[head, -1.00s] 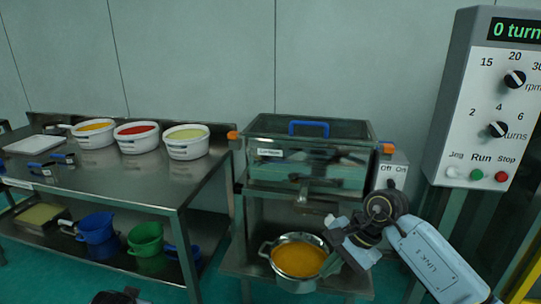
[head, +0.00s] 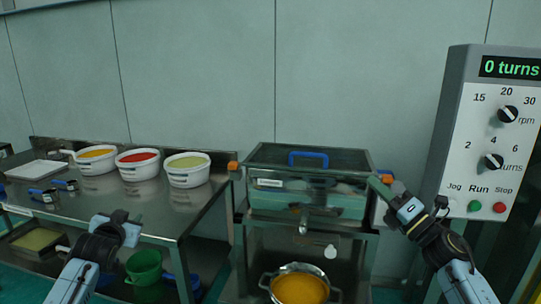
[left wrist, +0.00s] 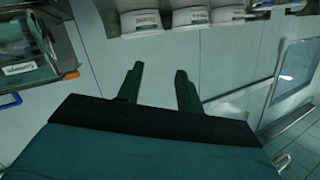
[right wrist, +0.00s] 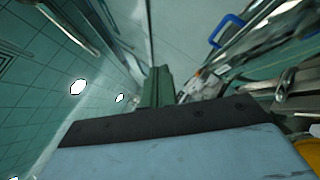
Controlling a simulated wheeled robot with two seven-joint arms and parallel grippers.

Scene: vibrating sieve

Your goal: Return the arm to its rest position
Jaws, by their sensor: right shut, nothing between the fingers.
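My right gripper (head: 374,181) is raised beside the right end of the sieve box (head: 308,200), close to its right orange clamp area. Its two green fingers are together in the right wrist view (right wrist: 160,70), with nothing between them. My left gripper (head: 125,216) is in front of the steel table at the lower left. In the left wrist view (left wrist: 159,66) its green fingers stand apart, with nothing between them.
A pot of orange material (head: 299,289) stands below the sieve outlet. A control box (head: 480,140) with dials and buttons is at the right, reading 0 turns. White tubs (head: 188,179) stand on the steel table (head: 165,222). A green bucket (head: 143,272) is on its lower shelf.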

